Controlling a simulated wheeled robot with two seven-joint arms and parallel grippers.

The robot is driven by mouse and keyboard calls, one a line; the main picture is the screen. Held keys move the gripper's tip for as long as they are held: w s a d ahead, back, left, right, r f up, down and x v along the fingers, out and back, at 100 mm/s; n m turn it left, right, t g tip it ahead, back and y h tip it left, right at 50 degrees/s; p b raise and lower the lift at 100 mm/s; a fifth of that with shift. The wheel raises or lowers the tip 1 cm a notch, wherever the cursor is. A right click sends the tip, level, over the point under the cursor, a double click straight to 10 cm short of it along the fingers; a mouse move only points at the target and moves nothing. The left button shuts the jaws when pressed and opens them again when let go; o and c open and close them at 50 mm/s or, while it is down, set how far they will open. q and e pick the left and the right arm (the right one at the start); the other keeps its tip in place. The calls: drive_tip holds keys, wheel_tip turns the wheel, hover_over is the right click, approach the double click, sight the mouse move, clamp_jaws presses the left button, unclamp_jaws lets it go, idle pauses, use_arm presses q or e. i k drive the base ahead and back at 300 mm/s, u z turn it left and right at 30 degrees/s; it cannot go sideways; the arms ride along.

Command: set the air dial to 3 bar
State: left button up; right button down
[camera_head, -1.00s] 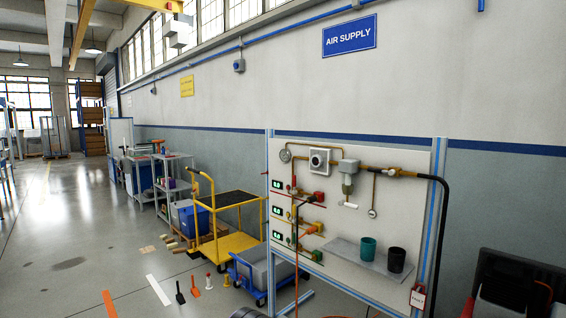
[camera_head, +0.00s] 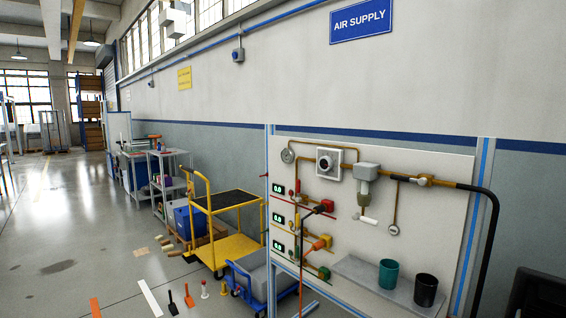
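The air supply panel (camera_head: 440,205) stands at the right on a blue-edged frame under the blue AIR SUPPLY sign (camera_head: 361,21). The round air dial (camera_head: 328,162), dark-centred on a white square plate, is at the top middle of the panel. Its setting is too small to read. A round gauge (camera_head: 288,155) sits to its left on the brass pipe. Three green digital readouts, the top one here (camera_head: 278,188), run down the left side; their digits look like 0.0 but are small. Neither of my grippers is in view.
A shelf (camera_head: 360,272) on the panel holds a teal cup (camera_head: 388,273) and a black cup (camera_head: 424,290). A yellow cart (camera_head: 237,243) and a blue trolley (camera_head: 247,277) stand left of the panel. Small tools lie on the floor. Open floor lies at the left.

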sight(325, 164)
drive_tip(key=z, duration=0.05)
drive_tip(key=i, duration=0.85)
drive_tip(key=z, duration=0.45)
